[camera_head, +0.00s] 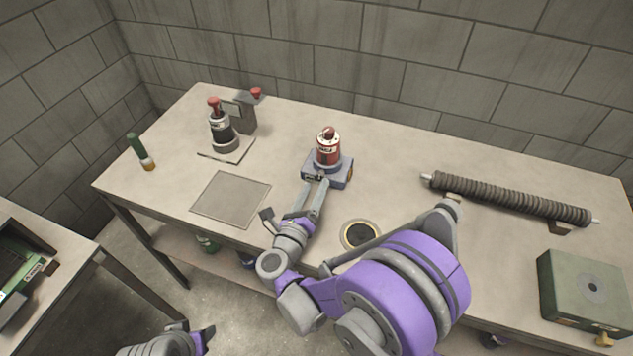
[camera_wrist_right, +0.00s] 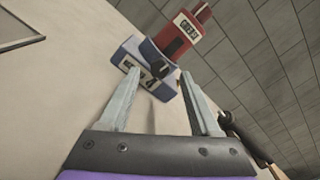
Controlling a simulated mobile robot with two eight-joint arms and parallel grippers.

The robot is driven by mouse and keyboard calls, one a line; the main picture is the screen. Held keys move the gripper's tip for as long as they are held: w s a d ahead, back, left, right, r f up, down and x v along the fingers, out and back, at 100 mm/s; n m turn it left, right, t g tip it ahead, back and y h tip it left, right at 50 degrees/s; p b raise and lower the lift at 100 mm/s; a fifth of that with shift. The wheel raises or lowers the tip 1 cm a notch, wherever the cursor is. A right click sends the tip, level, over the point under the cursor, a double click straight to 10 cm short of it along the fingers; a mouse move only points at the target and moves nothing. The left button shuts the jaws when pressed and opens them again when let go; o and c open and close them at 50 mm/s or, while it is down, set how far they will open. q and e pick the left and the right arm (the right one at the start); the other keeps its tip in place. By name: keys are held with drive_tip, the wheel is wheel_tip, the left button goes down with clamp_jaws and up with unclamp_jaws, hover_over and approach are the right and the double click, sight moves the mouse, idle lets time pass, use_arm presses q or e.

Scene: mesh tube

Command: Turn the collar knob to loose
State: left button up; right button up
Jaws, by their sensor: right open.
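A device with a red cylinder (camera_head: 328,150) on a blue-grey base (camera_head: 341,175) stands upright at the middle of the bench. In the right wrist view the red cylinder (camera_wrist_right: 190,35) and the base (camera_wrist_right: 130,50) show close up. Dark knob-like parts (camera_wrist_right: 158,68) sit on the base's front beside a white label; I cannot read its setting. My right gripper (camera_head: 318,183) is open and empty at the base's front. In the wrist view its fingertips (camera_wrist_right: 160,74) frame this front, apparently apart from it.
A grey stand with a red-topped cylinder (camera_head: 221,125) is at the back left, with a green-and-orange tube (camera_head: 140,152) beside it. A flat plate (camera_head: 230,199) lies left of my gripper. A ringed hole (camera_head: 361,235), ribbed roller (camera_head: 510,196) and green box (camera_head: 585,290) are to the right.

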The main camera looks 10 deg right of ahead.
sight(321, 175)
drive_tip(key=shift+x, duration=1.25)
clamp_jaws()
